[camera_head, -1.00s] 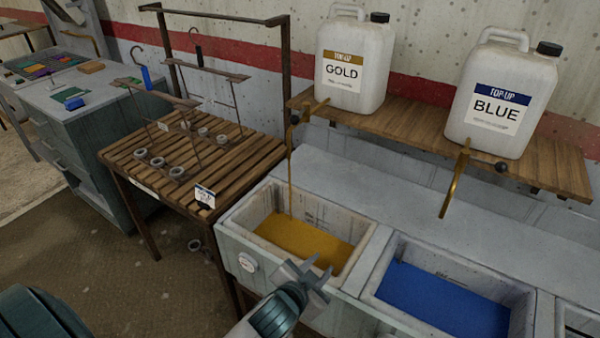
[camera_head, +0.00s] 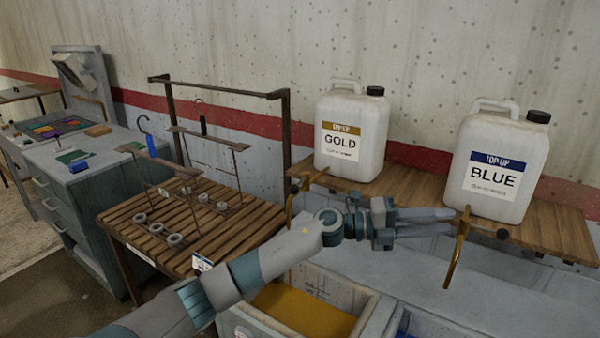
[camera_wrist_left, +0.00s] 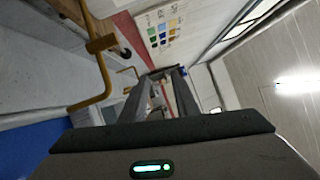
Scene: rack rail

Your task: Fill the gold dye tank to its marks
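The gold dye tank (camera_head: 352,296) is at the bottom of the head view, with gold dye (camera_head: 300,312) in it. My left arm crosses over it and hides its back part and its marks. The white GOLD jug (camera_head: 350,140) stands on the wooden shelf, its brass tap (camera_head: 290,203) partly behind my arm. My right gripper is not in view.
The BLUE jug (camera_head: 497,165) stands right on the shelf (camera_head: 420,185). A slatted table (camera_head: 150,215) with rings and a hanging frame is left of the tanks. A grey cabinet (camera_head: 85,195) stands further left. Blue dye (camera_wrist_left: 40,140) shows in the wrist view.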

